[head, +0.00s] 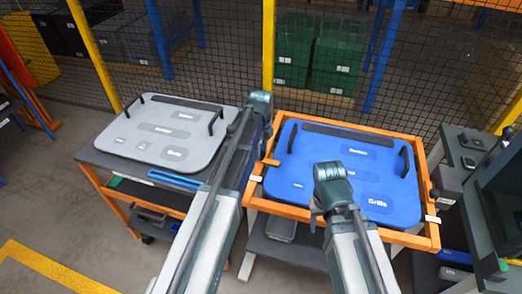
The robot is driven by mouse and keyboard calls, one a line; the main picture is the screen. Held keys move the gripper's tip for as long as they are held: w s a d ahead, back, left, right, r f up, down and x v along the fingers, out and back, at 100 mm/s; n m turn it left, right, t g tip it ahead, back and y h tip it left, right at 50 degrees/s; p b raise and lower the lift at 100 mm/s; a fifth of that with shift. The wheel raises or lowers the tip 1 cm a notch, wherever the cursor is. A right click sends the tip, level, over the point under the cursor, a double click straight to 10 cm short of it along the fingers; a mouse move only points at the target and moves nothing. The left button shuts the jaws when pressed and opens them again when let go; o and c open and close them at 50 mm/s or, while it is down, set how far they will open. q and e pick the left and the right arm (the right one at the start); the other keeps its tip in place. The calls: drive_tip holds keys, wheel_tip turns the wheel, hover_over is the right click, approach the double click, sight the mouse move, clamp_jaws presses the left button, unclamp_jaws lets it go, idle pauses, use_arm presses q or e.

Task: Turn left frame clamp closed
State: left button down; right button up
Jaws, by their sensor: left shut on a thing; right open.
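The blue door panel (300,160) lies in an orange frame (290,209) on a stand at right. An orange tab, apparently the left frame clamp (270,162), shows at the frame's left side. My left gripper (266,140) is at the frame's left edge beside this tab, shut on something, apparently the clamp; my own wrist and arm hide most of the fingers.
A grey panel (150,155) lies on a dark-topped cart (100,157) at left, with blue bars at its near edge. A mesh fence with yellow and blue posts stands behind. Dark equipment (470,160) stands close at the right. Open floor lies at lower left.

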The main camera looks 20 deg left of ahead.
use_arm(q)
drive_tip(key=shift+c, duration=2.2)
unclamp_jaws()
drive_tip(key=shift+r, duration=0.15)
wheel_tip(320, 180, up, 14)
drive_tip(key=p, duration=1.3)
drive_tip(key=shift+f+p, duration=0.25)
drive_tip(key=shift+p, duration=0.15)
